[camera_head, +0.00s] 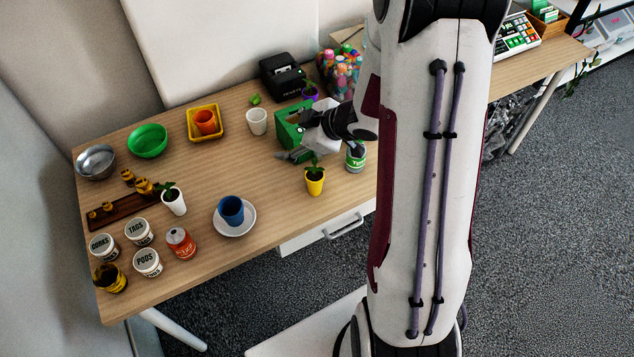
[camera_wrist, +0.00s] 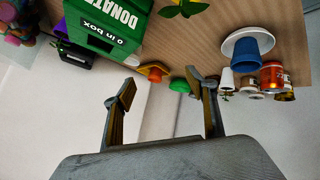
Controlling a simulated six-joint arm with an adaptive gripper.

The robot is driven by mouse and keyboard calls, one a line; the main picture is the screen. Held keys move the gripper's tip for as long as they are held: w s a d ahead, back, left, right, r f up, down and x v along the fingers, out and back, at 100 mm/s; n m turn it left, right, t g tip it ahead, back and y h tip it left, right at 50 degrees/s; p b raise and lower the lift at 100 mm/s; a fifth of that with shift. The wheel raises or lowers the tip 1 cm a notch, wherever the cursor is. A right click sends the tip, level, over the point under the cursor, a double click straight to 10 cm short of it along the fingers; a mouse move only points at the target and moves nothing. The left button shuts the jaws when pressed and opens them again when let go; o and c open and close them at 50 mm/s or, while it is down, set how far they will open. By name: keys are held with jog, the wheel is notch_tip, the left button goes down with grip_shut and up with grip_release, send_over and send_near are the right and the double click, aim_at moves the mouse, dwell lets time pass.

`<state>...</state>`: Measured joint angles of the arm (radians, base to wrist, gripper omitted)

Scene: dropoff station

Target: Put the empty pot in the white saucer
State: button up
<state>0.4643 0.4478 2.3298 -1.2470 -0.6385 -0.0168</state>
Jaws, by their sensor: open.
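The white saucer (camera_head: 250,228) lies near the table's front edge, with a blue pot (camera_head: 231,208) standing in it. No plant shows in the blue pot. The saucer (camera_wrist: 230,42) and blue pot (camera_wrist: 248,58) also show at the upper right of the wrist view. A white pot (camera_head: 257,122) without a visible plant stands at the back. An orange pot (camera_head: 205,121) sits in a yellow square tray (camera_head: 191,135). My gripper (camera_head: 302,157) is open and empty, in front of the green donation box and right of these pots. Its spread fingers (camera_wrist: 163,82) show in the wrist view.
The green donation box (camera_head: 291,128), a yellow planted pot (camera_head: 315,184) and a green-labelled can (camera_head: 355,158) are close to my gripper. A white planted pot (camera_head: 175,203), red can (camera_head: 181,243) and several lidded tubs crowd the left. The table's middle is clear.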

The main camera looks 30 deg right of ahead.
jog(key=s+d+r+m+h, duration=0.2)
jog(key=s+r+m+h, duration=0.15)
jog(key=r, duration=0.55)
jog(key=s+d+r+m+h, duration=0.2)
jog(key=s+r+m+h, duration=0.15)
jog(key=r, duration=0.45)
jog(key=s+a+r+m+g+y, duration=0.1)
jog(key=s+a, duration=0.5)
jog(key=s, duration=0.4)
jog(key=s+a+r+m+g+y, duration=0.2)
jog(key=s+a, duration=0.4)
jog(key=s, duration=0.4)
jog(key=shift+s+m, duration=0.3)
jog(key=shift+s, duration=0.05)
jog(key=shift+a, duration=0.1)
dwell(0.6)
